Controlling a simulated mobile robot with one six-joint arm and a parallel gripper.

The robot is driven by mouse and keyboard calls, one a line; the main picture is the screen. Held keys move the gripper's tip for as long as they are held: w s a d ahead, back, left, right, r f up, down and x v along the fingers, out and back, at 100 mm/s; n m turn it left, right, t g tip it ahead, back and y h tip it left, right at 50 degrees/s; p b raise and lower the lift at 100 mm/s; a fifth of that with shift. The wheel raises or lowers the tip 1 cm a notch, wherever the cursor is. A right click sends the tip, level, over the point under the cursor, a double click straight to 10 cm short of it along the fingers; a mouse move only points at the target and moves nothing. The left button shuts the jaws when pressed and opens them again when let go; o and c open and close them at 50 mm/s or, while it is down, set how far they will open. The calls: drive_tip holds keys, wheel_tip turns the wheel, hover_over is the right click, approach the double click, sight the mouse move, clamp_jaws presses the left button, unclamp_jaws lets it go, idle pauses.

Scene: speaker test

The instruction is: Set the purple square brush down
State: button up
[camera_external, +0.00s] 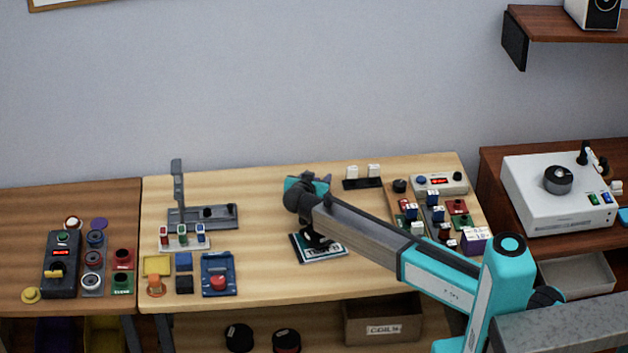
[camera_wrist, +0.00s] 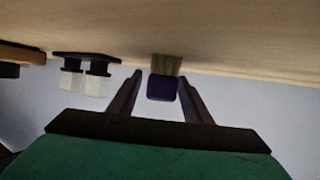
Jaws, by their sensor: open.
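The purple square brush (camera_wrist: 162,88) shows in the wrist view, between the two fingers of my gripper (camera_wrist: 160,78). It has a dark purple block and tan bristles, and the bristle end meets the pale wooden tabletop. My gripper is open, with a narrow gap visible on each side of the brush.
A black stand with two white blocks (camera_external: 362,175) is behind my gripper; it also shows in the wrist view (camera_wrist: 86,62). Crowded parts and a purple box (camera_external: 476,241) lie right. A grey fixture with an upright post (camera_external: 178,190) stands left. Bare tabletop (camera_external: 265,260) lies left of the pad.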

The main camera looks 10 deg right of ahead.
drive_tip(key=b+v, duration=0.1)
drive_tip(key=v, duration=0.1)
drive_tip(key=shift+s+a, duration=0.1)
drive_tip(key=shift+s, duration=0.2)
wheel_tip(320, 180, up, 5)
drive_tip(key=shift+r+b, duration=0.2)
drive_tip(key=shift+b, duration=0.15)
drive_tip(key=shift+r, duration=0.95)
drive_tip(key=shift+a, duration=0.1)
